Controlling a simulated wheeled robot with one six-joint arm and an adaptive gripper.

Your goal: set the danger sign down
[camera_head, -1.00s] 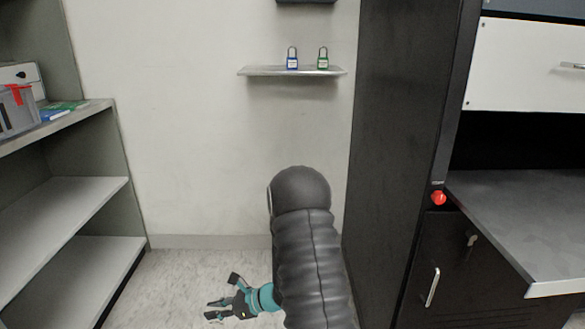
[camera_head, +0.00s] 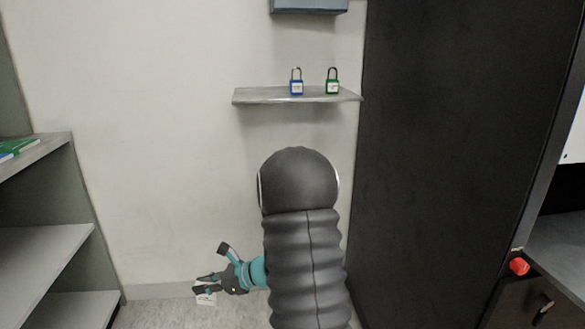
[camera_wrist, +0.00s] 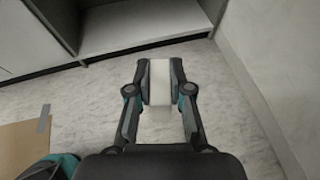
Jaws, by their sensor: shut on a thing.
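My gripper (camera_head: 205,284) is low in front of the pale wall, left of my dark arm in the head view. It is shut on a small white piece, which I take to be the danger sign (camera_head: 206,299); its print is too small to read. In the wrist view the sign (camera_wrist: 160,80) is a plain white strip between the two fingertips (camera_wrist: 160,86), above the marbled floor. Whether its lower edge touches the floor cannot be told.
A tall black cabinet (camera_head: 440,130) stands at right. Grey shelving (camera_head: 45,255) is at left. A brown cardboard-like piece (camera_wrist: 22,148) lies left in the wrist view.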

